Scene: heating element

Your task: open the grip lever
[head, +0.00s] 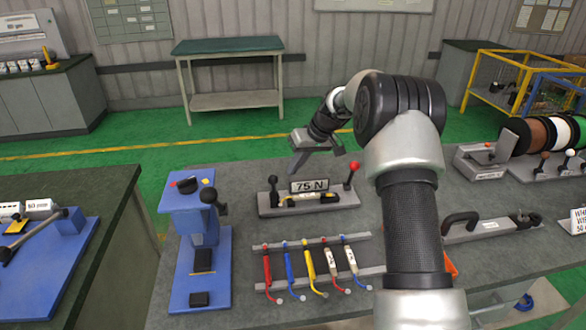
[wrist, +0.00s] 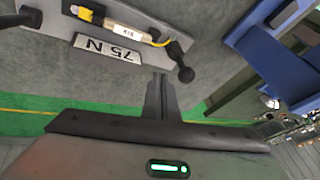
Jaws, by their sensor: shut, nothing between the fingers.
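A grey test fixture (head: 330,203) on the bench carries a "75 N" plate (head: 309,186), which also shows in the wrist view (wrist: 107,47). A black-knobbed lever (head: 273,181) stands at its left end and a red-knobbed lever (head: 351,172) at its right end. No label marks either as the grip lever. The black knob (wrist: 180,74) is just beyond my fingertips in the wrist view. A white and yellow part (head: 310,196) lies along the fixture. My gripper (head: 294,174) is shut and empty above and behind the plate, apart from both levers.
A blue press (head: 203,245) stands left of the fixture. A rack of several colored-handled tools (head: 312,265) lies in front. A black-handled device (head: 470,225) and cable spools (head: 535,140) are to the right. The bench behind the fixture is mostly clear.

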